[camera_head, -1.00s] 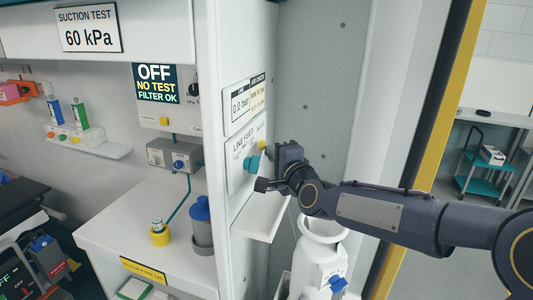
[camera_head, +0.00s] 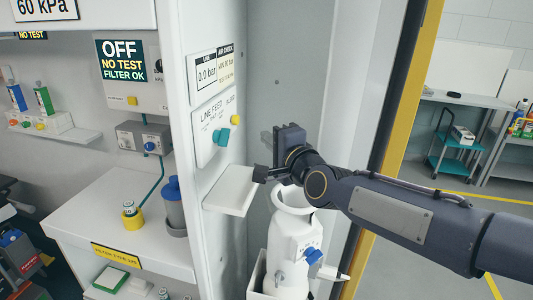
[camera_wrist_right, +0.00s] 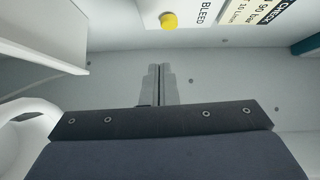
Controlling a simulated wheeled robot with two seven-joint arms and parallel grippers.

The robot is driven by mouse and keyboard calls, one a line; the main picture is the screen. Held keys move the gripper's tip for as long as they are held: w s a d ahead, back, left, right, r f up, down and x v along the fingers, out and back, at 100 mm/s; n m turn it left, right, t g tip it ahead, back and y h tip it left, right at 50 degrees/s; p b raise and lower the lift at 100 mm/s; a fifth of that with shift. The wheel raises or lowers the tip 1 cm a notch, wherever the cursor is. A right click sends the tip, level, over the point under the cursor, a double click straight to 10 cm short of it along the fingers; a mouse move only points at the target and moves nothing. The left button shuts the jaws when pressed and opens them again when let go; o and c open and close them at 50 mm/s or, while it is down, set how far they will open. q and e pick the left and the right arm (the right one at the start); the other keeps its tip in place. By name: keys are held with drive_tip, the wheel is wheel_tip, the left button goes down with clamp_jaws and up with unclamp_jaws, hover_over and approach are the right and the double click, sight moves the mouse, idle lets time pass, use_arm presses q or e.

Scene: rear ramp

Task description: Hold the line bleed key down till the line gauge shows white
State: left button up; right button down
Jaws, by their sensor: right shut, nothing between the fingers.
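The line bleed key is a yellow round button (camera_head: 235,119) at the right end of the line feed panel (camera_head: 206,138). It also shows in the right wrist view (camera_wrist_right: 169,21), beside the word BLEED, beyond my fingertips and standing out. The line gauge (camera_head: 206,73) is above that panel; it reads 0.0 bar on a whitish face. My right gripper (camera_head: 267,140) is to the right of the key and a little lower, apart from it. In the right wrist view its fingers (camera_wrist_right: 161,68) are together and empty. My left gripper is not in view.
A teal knob (camera_head: 221,137) sits left of the key. A white shelf (camera_head: 232,190) juts out below the panel. A white cylinder-like unit with a blue knob (camera_head: 314,257) stands under my right arm. The recess wall behind the gripper is bare.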

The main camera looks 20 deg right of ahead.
drive_tip(key=shift+s+a+r+y, duration=0.6)
drive_tip(key=shift+s+a, duration=0.55)
drive_tip(key=shift+s, duration=1.15)
drive_tip(key=s+d+f+n+g+p, duration=0.1)
drive_tip(key=s+f+n+g, duration=0.4)
drive_tip(key=s+f, duration=0.6)
drive_tip(key=s+d+f+n+g+p, duration=0.1)
drive_tip(key=s+d+f+n+g, duration=0.2)
drive_tip(key=s, duration=1.3)
wheel_tip(320, 180, down, 8)
drive_tip(key=n+g, duration=0.3)
drive_tip(key=n, duration=0.3)
drive_tip(key=shift+s+f+n+p, duration=0.2)
drive_tip(key=shift+n+p, duration=0.1)
drive_tip(key=shift+w+d, duration=0.1)
drive_tip(key=shift+d, duration=0.1)
drive_tip(key=shift+w+d, duration=0.2)
drive_tip(key=shift+w, duration=0.1)
drive_tip(key=shift+w+g, duration=0.1)
drive_tip(key=shift+g, duration=0.2)
